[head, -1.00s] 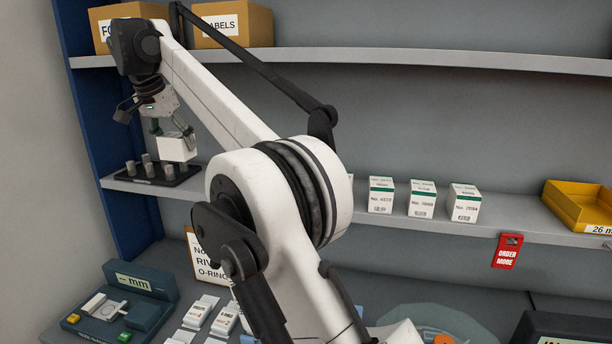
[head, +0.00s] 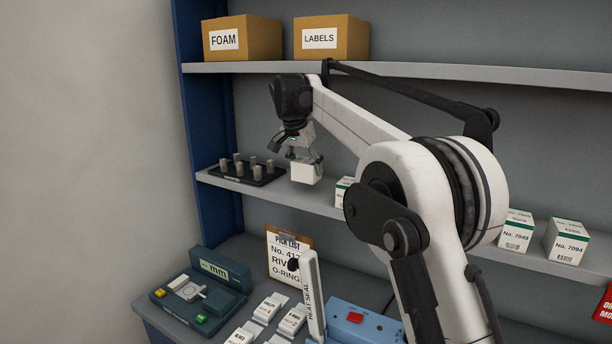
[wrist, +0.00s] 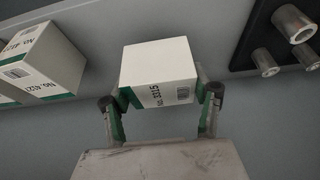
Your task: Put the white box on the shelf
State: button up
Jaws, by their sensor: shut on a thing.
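The white box (head: 305,172) is held by my gripper (head: 304,160) at the middle shelf (head: 275,190), right of a dark tray. In the wrist view the box (wrist: 158,62) sits between the two fingertips of my gripper (wrist: 158,95), which is shut on it. Its face towards that camera shows a green stripe, a number and a barcode. The box overlaps the shelf in the picture; whether its underside touches the shelf cannot be told.
The dark tray (head: 229,177) with several grey cylinders stands left of the held box. Several similar boxes, one partly behind my arm (head: 343,190), stand on the shelf to the right. The FOAM (head: 240,40) and LABELS (head: 330,38) cartons are on the shelf above.

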aim_at(306, 176)
jog(key=shift+f, duration=1.55)
jog(key=shift+f, duration=0.15)
jog(key=o, duration=1.5)
jog(key=shift+c, duration=0.2)
